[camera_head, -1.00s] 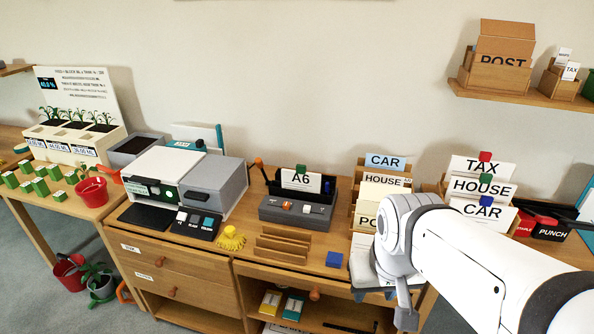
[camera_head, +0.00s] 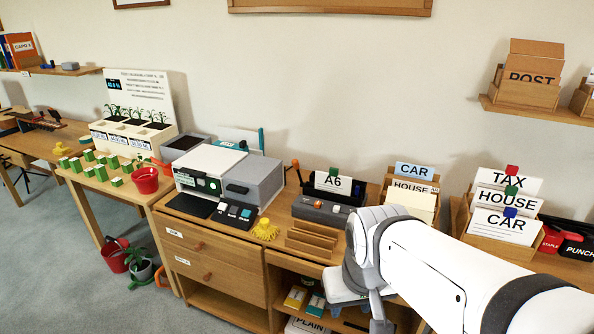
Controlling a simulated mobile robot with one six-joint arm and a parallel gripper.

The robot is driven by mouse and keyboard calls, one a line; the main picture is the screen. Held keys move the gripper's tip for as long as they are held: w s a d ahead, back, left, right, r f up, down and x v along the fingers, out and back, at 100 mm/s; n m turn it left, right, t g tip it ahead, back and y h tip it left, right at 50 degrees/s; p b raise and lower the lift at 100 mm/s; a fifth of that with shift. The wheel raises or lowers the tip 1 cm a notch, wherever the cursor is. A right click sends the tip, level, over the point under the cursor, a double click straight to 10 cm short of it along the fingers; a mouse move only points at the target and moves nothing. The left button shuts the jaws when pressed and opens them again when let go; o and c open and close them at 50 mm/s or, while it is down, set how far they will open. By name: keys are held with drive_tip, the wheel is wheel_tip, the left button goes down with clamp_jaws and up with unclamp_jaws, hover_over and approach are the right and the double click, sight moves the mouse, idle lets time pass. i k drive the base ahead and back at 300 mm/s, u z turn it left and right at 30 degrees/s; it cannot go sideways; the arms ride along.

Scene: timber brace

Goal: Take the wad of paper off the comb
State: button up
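A white card marked A6 (camera_head: 333,183) with a green block on top stands upright in a dark holder at the back of a grey machine (camera_head: 322,211) on the desk. I cannot tell which part is the comb, or whether this card is the wad of paper. My arm comes in from the lower right, in front of the desk. The grey piece at its end (camera_head: 380,308) hangs low, right of the machine and below the desk top. My fingertips cannot be made out, nor whether they hold anything.
A wooden slotted rack (camera_head: 311,240) and a yellow object (camera_head: 265,230) lie in front of the machine. A grey and white device (camera_head: 228,175) stands left. Card racks marked CAR and HOUSE (camera_head: 415,190) stand right. An open shelf (camera_head: 285,318) is below the desk top.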

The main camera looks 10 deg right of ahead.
sight(332, 181)
drive_tip(key=u, duration=0.05)
drive_tip(key=i, duration=1)
drive_tip(key=u, duration=0.05)
